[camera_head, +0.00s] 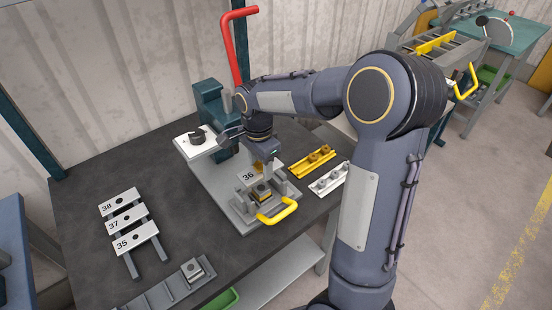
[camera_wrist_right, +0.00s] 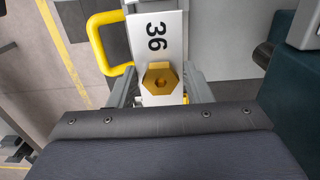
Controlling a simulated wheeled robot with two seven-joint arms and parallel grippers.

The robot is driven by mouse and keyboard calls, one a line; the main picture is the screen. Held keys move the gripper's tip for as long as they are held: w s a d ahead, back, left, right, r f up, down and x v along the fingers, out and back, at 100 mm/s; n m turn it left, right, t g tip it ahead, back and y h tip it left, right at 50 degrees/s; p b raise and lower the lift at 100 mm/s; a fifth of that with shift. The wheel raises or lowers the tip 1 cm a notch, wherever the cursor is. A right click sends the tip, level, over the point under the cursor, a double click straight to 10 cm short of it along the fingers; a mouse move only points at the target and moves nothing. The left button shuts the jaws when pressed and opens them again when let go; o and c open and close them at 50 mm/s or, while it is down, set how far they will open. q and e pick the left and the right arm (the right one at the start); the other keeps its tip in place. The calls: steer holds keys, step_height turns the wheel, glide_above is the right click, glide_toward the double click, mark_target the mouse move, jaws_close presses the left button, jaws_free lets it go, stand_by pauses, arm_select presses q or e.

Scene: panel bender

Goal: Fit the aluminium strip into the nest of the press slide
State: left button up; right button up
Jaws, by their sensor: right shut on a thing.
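The aluminium strip (camera_head: 248,177), marked 36, is at the press slide (camera_head: 240,212). It also shows in the right wrist view (camera_wrist_right: 157,32), with a brass-coloured hexagonal piece (camera_wrist_right: 162,83) over it. My right gripper (camera_head: 259,166) is shut on the strip from above; its fingertips are mostly hidden. The strip is over or between the grey blocks of the nest (camera_head: 262,192); I cannot tell whether it is seated. The slide has a yellow handle (camera_head: 278,211) at its front. My left gripper is not in view.
The teal press (camera_head: 212,103) with a raised red lever (camera_head: 232,55) stands behind. Strips 38, 37 and 35 lie on a rack (camera_head: 131,262) at left. Yellow (camera_head: 312,162) and white (camera_head: 329,180) fixtures lie right of the slide. Bare table lies between rack and slide.

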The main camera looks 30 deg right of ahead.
mark_target(261, 188)
steer(key=shift+f, duration=0.1)
steer(key=shift+a+f+b, duration=0.1)
steer(key=shift+f+b, duration=0.25)
steer(key=shift+b, duration=0.1)
step_height(261, 188, down, 4)
steer(key=b, duration=0.3)
steer(key=shift+r, duration=0.2)
steer(key=shift+f+b, duration=0.6)
steer(key=shift+f, duration=0.35)
steer(key=shift+f, duration=0.25)
steer(key=o, duration=1.1)
